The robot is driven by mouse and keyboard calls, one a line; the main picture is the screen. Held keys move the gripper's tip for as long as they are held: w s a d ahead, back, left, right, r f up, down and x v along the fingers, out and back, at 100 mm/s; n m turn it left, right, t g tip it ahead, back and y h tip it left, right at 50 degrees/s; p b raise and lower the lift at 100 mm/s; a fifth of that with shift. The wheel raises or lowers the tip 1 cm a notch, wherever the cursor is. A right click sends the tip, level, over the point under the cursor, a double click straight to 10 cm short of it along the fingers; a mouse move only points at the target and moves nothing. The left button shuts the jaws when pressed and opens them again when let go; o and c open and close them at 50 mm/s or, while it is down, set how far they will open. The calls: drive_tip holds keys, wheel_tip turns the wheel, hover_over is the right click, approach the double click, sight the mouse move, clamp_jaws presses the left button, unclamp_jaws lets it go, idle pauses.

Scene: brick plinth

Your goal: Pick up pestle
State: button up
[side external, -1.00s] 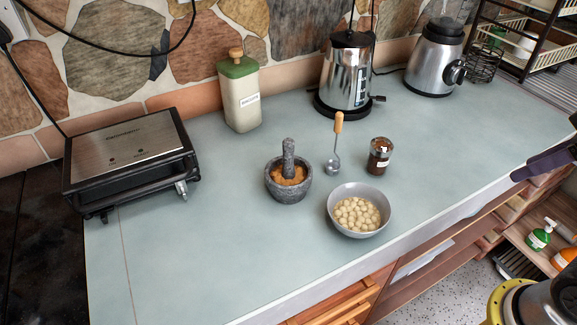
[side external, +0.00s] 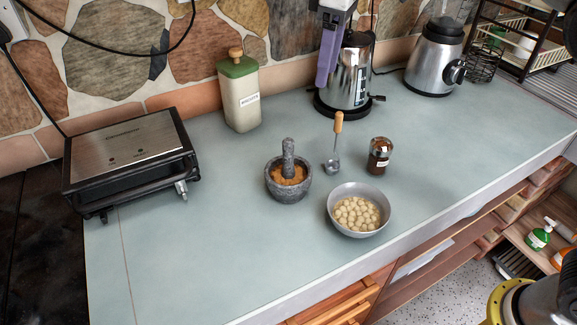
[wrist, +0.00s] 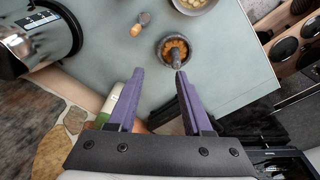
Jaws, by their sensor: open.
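The grey stone pestle (side external: 288,158) stands upright in a dark grey mortar (side external: 287,188) filled with brown-orange powder, in the middle of the counter. In the wrist view the pestle (wrist: 177,60) leans out of the mortar (wrist: 166,38), beyond the fingertips.
A bowl of pale round pieces (side external: 358,212), a wooden-handled spoon (side external: 338,130) and a dark jar (side external: 380,155) stand right of the mortar. Behind are a green-lidded canister (side external: 239,95), a kettle (side external: 347,75) and a blender (side external: 434,60). A grill (side external: 130,155) stands left.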

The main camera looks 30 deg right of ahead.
drive_tip(key=n+g, duration=0.1)
hover_over(288, 163)
drive_tip(key=f, duration=0.5)
drive_tip(key=d+f, duration=0.1)
drive_tip(key=f, duration=0.1)
drive_tip(key=shift+w+f, duration=0.3)
drive_tip(key=shift+f, duration=0.1)
wheel_tip(288, 163, down, 8)
drive_tip(key=shift+w+a+f, duration=0.1)
drive_tip(key=shift+f, duration=1.25)
drive_tip(key=shift+w+a+f, duration=0.1)
drive_tip(key=shift+f, duration=1.25)
drive_tip(key=shift+r, duration=0.1)
clamp_jaws()
